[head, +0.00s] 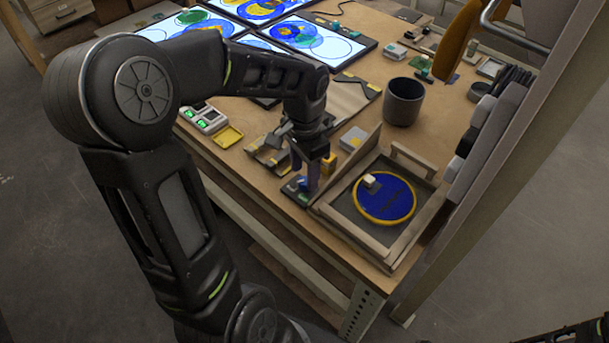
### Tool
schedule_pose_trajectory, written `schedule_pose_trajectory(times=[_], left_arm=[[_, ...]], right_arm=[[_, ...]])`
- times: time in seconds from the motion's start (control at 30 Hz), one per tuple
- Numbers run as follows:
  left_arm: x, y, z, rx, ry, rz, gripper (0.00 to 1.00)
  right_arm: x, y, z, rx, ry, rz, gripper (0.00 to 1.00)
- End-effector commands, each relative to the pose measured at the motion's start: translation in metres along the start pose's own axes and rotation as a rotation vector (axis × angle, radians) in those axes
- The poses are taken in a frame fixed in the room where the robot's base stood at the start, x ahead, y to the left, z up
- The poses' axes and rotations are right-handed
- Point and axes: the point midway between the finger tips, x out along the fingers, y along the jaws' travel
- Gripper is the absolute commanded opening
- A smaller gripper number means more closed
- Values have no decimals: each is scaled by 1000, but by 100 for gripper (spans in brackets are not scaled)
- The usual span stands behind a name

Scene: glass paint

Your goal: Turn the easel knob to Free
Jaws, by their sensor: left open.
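A wooden frame (335,218), which looks like the easel, stands at the table's near right corner. It holds a blue disc (385,203) with a yellow rim, and a small cream block (370,181) sits at the disc's upper left. My left gripper (306,184) points down just left of the frame, low over a small dark base (293,192) with a bluish part on it. The gripper is open; its fingers partly hide this base. I cannot tell whether they touch it, nor make out the knob or any "Free" mark.
A dark cup (404,101) stands behind the frame. A yellow tray (227,137) and a box with green lights (204,119) lie left of the gripper. Lit panels (322,41) with coloured circles lie at the back. A pale post (500,150) rises at the right.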

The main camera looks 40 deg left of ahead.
Motion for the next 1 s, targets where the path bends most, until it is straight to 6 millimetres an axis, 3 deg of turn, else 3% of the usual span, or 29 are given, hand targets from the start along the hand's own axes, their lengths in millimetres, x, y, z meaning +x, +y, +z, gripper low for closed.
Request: schedule_pose_trajectory(times=[0.2,0.33,1.0], left_arm=[[-37,0,-1,1,5,-3,48],[-50,-1,-1,1,2,-2,48],[-54,0,0,1,0,-1,48]], right_arm=[[4,1,0,-1,1,-1,0],[4,1,-1,-1,1,-2,0],[4,1,-1,-1,2,-2,0]])
